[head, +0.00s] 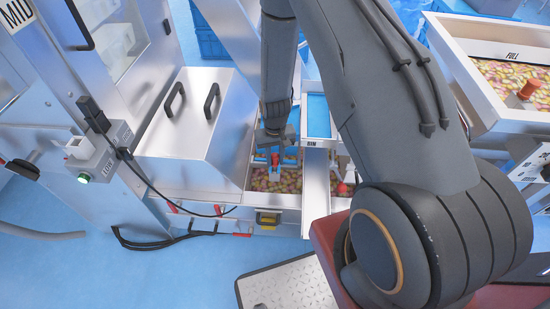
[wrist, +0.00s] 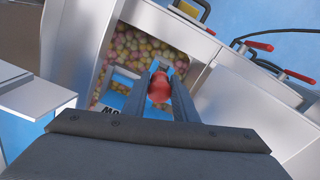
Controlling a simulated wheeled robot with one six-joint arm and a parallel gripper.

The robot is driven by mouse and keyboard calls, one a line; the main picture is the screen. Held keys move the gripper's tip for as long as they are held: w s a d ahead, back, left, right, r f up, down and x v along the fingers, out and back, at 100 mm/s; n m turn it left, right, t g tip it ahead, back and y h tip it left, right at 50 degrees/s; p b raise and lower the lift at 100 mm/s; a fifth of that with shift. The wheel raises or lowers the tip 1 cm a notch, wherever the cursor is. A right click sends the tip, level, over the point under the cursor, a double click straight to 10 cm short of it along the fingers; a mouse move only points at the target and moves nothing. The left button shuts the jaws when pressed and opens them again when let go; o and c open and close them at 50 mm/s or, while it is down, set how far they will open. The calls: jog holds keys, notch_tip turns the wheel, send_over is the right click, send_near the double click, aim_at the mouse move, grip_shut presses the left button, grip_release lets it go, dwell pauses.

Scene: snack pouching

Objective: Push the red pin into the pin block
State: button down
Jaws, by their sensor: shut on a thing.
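My gripper (wrist: 160,92) is shut on a red rounded piece (wrist: 158,88), which looks like the red pin; only its near end shows in the wrist view. In the head view the gripper (head: 274,150) points down over an open bin of coloured snacks, with the red pin (head: 275,160) at its tips. A grey box (head: 100,166) with a white block on top and a lit green lamp sits on the machine at left; I cannot tell for certain that it is the pin block.
The snack bin (wrist: 192,62) has metal walls around my gripper. A metal hood (head: 195,130) with two black handles stands left of it. Red-handled clamps (wrist: 258,45) and a black cable (head: 150,185) lie along the front. A "FULL" crate (head: 510,52) stands at right.

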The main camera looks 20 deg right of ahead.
jog(key=shift+f+b, duration=0.65)
jog(key=shift+f, duration=0.55)
jog(key=c, duration=1.4)
grip_release()
jog(key=shift+o, duration=0.2)
jog(key=shift+r+b, duration=0.4)
jog(key=shift+r, duration=3.55)
jog(key=shift+r, duration=0.35)
jog(key=s+r, duration=0.8)
jog(key=r, duration=0.4)
jog(key=s+r+n, duration=0.1)
jog(key=s+r, duration=0.8)
jog(key=r, duration=0.3)
jog(key=shift+s+a+r, duration=0.25)
jog(key=shift+s+r, duration=0.05)
jog(key=shift+r, duration=0.05)
